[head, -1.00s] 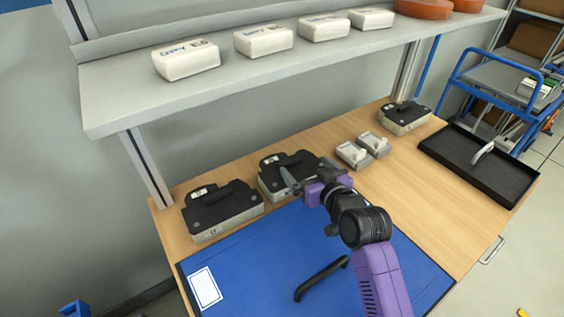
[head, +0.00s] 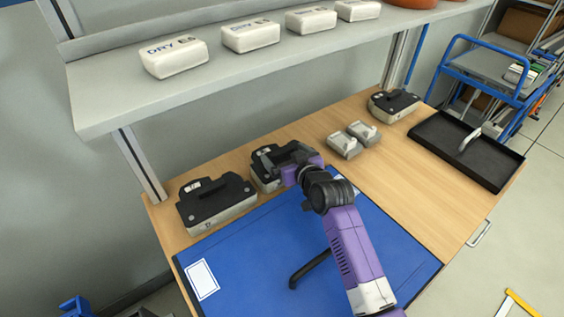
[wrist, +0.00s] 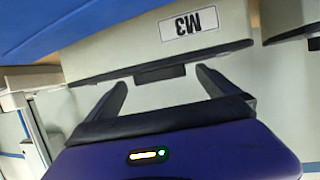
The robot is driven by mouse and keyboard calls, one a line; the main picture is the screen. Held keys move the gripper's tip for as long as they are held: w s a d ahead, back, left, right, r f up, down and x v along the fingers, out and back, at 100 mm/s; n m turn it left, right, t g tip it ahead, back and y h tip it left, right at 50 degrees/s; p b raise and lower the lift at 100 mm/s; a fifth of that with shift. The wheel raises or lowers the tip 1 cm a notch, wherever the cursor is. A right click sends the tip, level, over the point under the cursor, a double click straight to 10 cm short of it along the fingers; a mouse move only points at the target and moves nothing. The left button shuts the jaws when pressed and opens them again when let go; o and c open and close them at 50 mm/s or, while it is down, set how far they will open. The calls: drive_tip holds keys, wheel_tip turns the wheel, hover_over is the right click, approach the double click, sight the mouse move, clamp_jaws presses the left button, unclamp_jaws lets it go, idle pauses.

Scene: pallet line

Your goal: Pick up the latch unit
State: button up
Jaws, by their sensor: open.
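Several beige units with black tops stand along the back of the bench; the frames do not say which one is the latch unit. My gripper (head: 285,161) is at the middle black-topped unit (head: 264,178) and hides part of its top. In the wrist view my gripper (wrist: 162,82) is open, its two dark fingers apart. A beige body (wrist: 135,47) with an upside-down label "M3" (wrist: 189,23) is close in front of them. A short black part (wrist: 160,73) on its edge shows between the fingertips. I cannot tell whether the fingers touch it.
Another black-topped unit (head: 217,203) stands close on the left, and one (head: 394,104) at the far right. Two small grey blocks (head: 343,146) lie between. A blue mat (head: 250,270), black tray (head: 490,168) and overhead shelf (head: 110,110) with white packs surround the work area.

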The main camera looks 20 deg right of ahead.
drive_tip(key=c, duration=1.5)
drive_tip(key=shift+r, duration=0.1)
drive_tip(key=c, duration=0.3)
